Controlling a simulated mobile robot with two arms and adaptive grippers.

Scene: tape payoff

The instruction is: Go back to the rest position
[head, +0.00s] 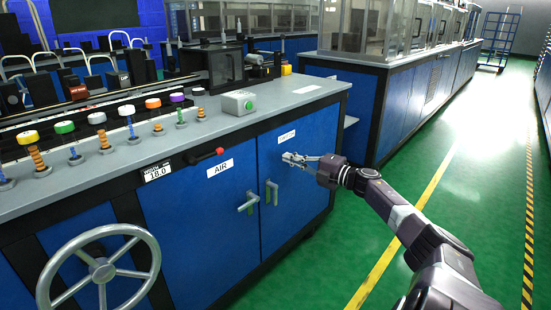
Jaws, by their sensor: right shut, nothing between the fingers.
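My right gripper (292,158) is at the end of my right arm, which comes in from the lower right. Its fingers are together with nothing between them. It shows in front of the blue cabinet's right door (305,190), just below a white label (287,137) and above the door handle (272,190). Whether it touches the door I cannot tell. My left gripper is not in view.
The cabinet's grey top (235,120) holds several coloured knobs and a grey box with a green button (239,102). The green floor aisle (460,170) on the right is clear.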

